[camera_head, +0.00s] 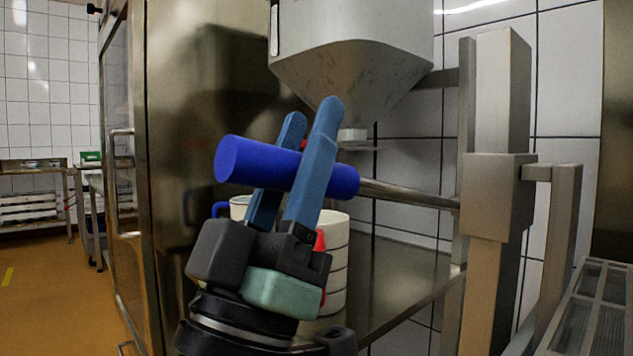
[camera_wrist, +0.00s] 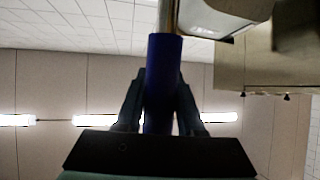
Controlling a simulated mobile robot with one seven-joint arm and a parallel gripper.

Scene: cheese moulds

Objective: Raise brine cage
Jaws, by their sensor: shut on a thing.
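A blue cylindrical handle (camera_head: 232,160) sits on the end of a metal rod (camera_head: 410,193). The rod runs right to a sliding block (camera_head: 490,190) on an upright post (camera_head: 500,90). My gripper (camera_head: 311,112) is shut on the blue handle, its two blue fingers pointing up across it, one on each side. In the wrist view the handle (camera_wrist: 164,75) lies between the fingers (camera_wrist: 160,100). A bracket (camera_head: 560,240) leads from the block down toward a metal grid frame (camera_head: 588,305) at the lower right, perhaps the brine cage. The frame is cut off by the picture edge.
A steel hopper (camera_head: 355,75) hangs above the handle. A white ribbed container (camera_head: 335,265) stands behind my gripper on a steel table (camera_head: 400,265). A tall steel cabinet (camera_head: 170,130) is to the left. Open floor (camera_head: 50,290) lies farther left.

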